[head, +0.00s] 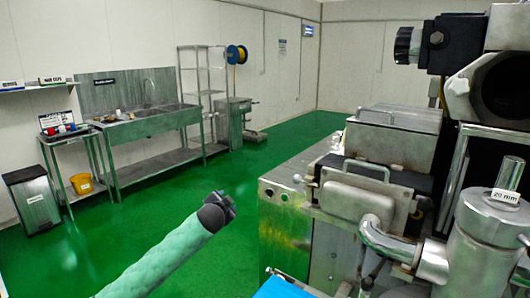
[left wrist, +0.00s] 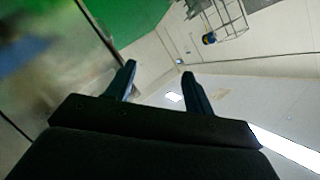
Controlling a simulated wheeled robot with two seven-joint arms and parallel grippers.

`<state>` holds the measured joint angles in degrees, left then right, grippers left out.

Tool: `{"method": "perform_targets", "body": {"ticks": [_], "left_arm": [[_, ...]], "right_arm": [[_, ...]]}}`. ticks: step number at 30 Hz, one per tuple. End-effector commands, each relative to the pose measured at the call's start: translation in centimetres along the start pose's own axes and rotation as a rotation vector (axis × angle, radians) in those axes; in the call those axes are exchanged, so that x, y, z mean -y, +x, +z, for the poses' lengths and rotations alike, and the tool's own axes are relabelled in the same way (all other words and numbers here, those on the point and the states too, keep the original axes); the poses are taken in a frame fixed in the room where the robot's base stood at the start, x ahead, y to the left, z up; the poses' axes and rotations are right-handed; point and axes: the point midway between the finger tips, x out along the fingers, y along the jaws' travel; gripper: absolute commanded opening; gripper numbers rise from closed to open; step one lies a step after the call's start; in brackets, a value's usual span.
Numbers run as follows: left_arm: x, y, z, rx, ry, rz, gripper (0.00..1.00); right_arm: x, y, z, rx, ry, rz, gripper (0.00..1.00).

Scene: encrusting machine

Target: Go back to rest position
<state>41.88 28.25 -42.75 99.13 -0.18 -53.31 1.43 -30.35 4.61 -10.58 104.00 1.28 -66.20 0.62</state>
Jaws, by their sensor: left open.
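My left gripper (head: 226,203) is at the end of the green-sleeved arm that comes in from the bottom left. It hangs over the green floor, to the left of the encrusting machine (head: 285,205) and apart from it. In the left wrist view my left gripper (left wrist: 160,72) has its two dark fingers spread, with nothing between them. My right gripper does not show in either view.
The steel machine fills the right side, with a cylinder marked 20 mm (head: 490,235). A sink bench (head: 150,122), a small side table (head: 65,135), a bin (head: 35,198) and a yellow bucket (head: 82,184) stand along the left wall. The green floor (head: 215,175) between is clear.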

Motion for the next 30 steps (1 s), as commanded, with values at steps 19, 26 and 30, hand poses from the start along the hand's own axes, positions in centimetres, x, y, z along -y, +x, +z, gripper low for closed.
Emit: {"method": "perform_targets", "body": {"ticks": [19,26,30], "left_arm": [[-16.7,-5.5,17.8,0.368,-0.329,0.194,0.53],[-23.9,-9.4,24.8,0.485,-0.433,0.260,0.53],[-28.3,-12.4,28.9,0.553,-0.490,0.297,0.53]], "right_arm": [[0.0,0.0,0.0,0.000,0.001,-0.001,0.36],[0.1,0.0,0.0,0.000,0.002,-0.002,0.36],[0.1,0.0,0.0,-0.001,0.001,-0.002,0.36]]}}
